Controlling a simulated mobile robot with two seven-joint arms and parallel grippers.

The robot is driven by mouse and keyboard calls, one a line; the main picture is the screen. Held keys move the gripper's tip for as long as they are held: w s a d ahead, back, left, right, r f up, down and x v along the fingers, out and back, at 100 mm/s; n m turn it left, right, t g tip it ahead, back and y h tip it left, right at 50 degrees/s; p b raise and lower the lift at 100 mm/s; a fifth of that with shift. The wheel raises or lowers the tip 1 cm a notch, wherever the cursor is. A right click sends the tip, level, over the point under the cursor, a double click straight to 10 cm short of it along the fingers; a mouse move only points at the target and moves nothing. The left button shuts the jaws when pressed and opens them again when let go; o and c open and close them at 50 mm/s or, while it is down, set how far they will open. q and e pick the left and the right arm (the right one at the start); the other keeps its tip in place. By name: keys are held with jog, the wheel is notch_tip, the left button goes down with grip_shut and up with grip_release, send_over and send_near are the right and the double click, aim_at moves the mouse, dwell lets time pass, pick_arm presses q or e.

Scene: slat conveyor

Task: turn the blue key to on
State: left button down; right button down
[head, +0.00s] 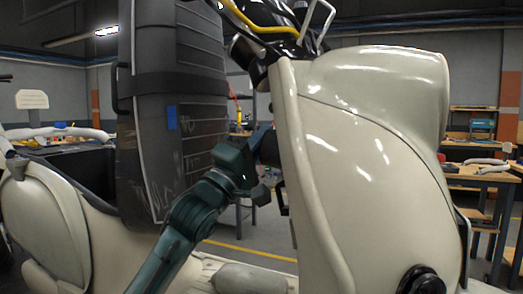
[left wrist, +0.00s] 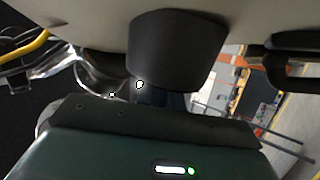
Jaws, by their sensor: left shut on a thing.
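My left gripper (head: 258,146) is behind the cream leg shield (head: 345,150) of a scooter, at the end of my teal arm. It is shut at a black lock housing (head: 269,150) on the shield's inner side. In the left wrist view the black housing (left wrist: 177,48) sticks out of the cream panel, close in front of the gripper. A small dark blue part, which looks like the key (left wrist: 173,99), shows between the housing and the gripper. The gripper's fingertips and most of the key are hidden, so the key's angle cannot be told. My right gripper is not in view.
A large dark case (head: 180,110) stands upright just left of my arm. Above are the handlebar parts with a yellow cable (head: 262,24). A black hook-like part (left wrist: 292,68) sticks out to the right in the left wrist view. Workbenches (head: 480,175) stand behind.

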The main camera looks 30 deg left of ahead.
pick_arm(q)
jog(key=shift+m+t+h, duration=0.3)
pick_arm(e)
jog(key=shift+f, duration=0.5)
pick_arm(q)
jog(key=c, duration=1.5)
grip_release()
jog(key=shift+o, duration=0.2)
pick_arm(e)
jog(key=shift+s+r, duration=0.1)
